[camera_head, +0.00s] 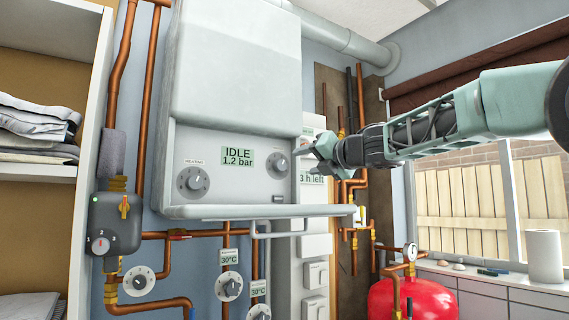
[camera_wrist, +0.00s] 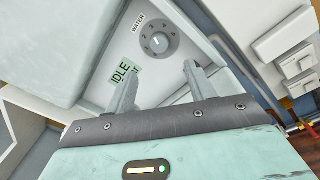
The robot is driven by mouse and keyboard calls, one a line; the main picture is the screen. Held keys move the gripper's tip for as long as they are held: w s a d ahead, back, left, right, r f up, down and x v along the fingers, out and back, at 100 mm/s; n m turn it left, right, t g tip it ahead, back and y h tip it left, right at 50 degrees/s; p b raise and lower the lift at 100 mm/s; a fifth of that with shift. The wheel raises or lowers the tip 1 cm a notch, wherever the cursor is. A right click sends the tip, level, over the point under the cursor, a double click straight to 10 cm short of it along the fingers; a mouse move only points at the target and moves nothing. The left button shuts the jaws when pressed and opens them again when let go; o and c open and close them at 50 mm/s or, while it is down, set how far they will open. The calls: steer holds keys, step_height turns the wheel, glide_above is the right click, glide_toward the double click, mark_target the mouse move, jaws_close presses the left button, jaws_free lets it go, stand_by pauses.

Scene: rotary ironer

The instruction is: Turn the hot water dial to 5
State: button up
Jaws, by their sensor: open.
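The hot water dial (camera_head: 277,165) is the grey round knob at the right of the boiler's front panel. It also shows in the wrist view (camera_wrist: 157,43), with the word WATER beside it and numbers around its rim. A pale mark shows on its knob, but I cannot read for sure which number it points at. My gripper (camera_head: 316,152) is just right of the dial in the head view. In the wrist view, its two fingers (camera_wrist: 159,76) are apart and empty, with the dial beyond their tips and not between them.
The boiler (camera_head: 236,60) has a display (camera_head: 238,157) reading IDLE 1.2 bar and a HEATING dial (camera_head: 192,181) at left. A ledge (camera_head: 250,211) juts out below the panel. Copper pipes and smaller dials sit below. A red tank (camera_head: 425,298) stands at right.

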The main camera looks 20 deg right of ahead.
mark_target(282, 166)
steer(key=p+x, duration=0.3)
steer(key=x, duration=0.7)
steer(key=shift+w+a, duration=0.1)
steer(key=shift+w, duration=0.1)
steer(key=c, duration=1)
